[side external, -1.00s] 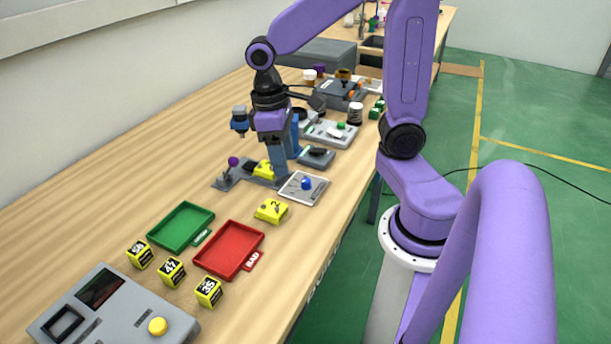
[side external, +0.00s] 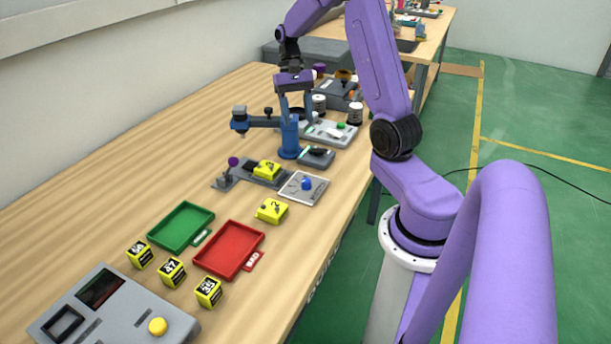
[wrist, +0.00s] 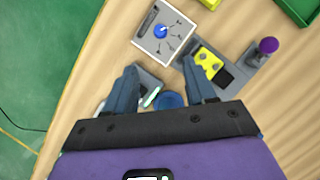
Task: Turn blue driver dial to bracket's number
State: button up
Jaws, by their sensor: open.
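The blue dial (side external: 307,184) sits on a pale square panel (side external: 316,195) near the table's front edge. In the wrist view the dial (wrist: 160,31) has a small white mark, and lines fan out on the panel beside it; the labels are too small to read. A yellow bracket (side external: 271,211) lies left of the panel, its number unclear. Another yellow bracket (side external: 267,168) sits in a grey fixture (side external: 245,172); it also shows in the wrist view (wrist: 208,61). My gripper (wrist: 160,72) is open and empty, raised above the blue post, apart from the dial.
The blue post (side external: 289,140) carries a driver arm (side external: 262,122) reaching left. A green tray (side external: 181,227), a red tray (side external: 229,250), yellow number cubes (side external: 172,272) and a grey console (side external: 110,312) stand nearer the camera. Devices and jars crowd the table behind the post.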

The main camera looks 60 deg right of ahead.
aim_at(306, 180)
jog(key=x, duration=1.7)
jog(key=shift+f, duration=0.15)
jog(key=c, duration=1)
